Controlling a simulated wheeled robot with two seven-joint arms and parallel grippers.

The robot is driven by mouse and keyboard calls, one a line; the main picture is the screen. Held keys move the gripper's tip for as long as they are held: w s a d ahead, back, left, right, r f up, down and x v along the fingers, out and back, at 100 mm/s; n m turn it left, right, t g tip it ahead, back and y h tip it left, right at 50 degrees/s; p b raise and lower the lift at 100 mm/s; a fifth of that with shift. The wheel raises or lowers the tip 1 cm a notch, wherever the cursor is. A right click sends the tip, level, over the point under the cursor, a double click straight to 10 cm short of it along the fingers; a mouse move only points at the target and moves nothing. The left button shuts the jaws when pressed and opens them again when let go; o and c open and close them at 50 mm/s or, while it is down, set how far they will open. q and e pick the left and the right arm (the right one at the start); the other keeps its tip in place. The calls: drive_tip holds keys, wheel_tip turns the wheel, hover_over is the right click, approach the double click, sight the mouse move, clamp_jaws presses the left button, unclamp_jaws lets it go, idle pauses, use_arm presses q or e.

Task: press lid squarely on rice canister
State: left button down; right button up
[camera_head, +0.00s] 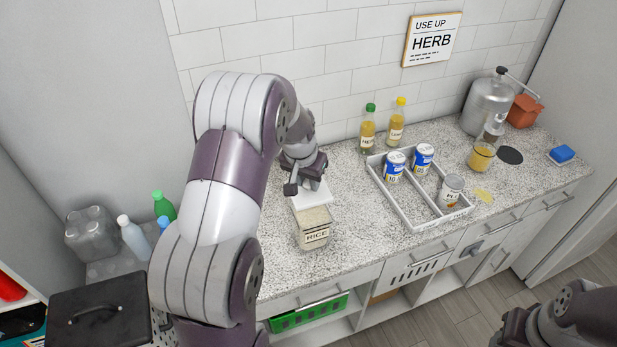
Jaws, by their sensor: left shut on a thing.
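The rice canister (316,229) stands upright on the speckled counter, a clear box of pale grain with a RICE label on its front. Its top shows open at the front. My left gripper (304,186) is shut on the white square lid (318,199), which lies over the far part of the canister in this view. I cannot tell whether the lid touches the rim. The gripper's fingers hide part of the lid. My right gripper (513,328) is at the bottom right, away from the counter, and its fingertips do not show clearly.
A divided white tray (408,214) with several cans sits right of the canister. Two bottles (368,129) stand behind it. The counter (351,251) between canister and tray is clear.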

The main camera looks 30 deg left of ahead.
sight(310, 191)
use_arm(q)
drive_tip(key=shift+w+d+f+b, duration=0.15)
drive_tip(key=shift+w+f+b, duration=0.15)
drive_tip(key=shift+f, duration=0.3)
drive_tip(key=shift+w+d+f+b, duration=0.1)
drive_tip(key=shift+w+f+b, duration=0.1)
drive_tip(key=shift+w+f, duration=0.3)
drive_tip(key=f+b, duration=0.1)
drive_tip(key=s+f+b, duration=0.1)
drive_tip(key=f+b, duration=0.1)
drive_tip(key=shift+s+f, duration=0.15)
drive_tip(key=shift+f, duration=0.45)
drive_tip(key=shift+w+f, duration=0.15)
drive_tip(key=shift+w, duration=0.25)
drive_tip(key=shift+d, duration=0.1)
use_arm(e)
drive_tip(key=f, duration=0.3)
drive_tip(key=w+f, duration=0.1)
drive_tip(key=f, duration=0.1)
drive_tip(key=shift+w+d, duration=0.1)
drive_tip(key=shift+d, duration=0.2)
use_arm(q)
drive_tip(key=shift+s, duration=0.25)
use_arm(e)
drive_tip(key=shift+s, duration=0.2)
use_arm(q)
drive_tip(key=shift+w, duration=0.2)
use_arm(e)
drive_tip(key=shift+w, duration=0.1)
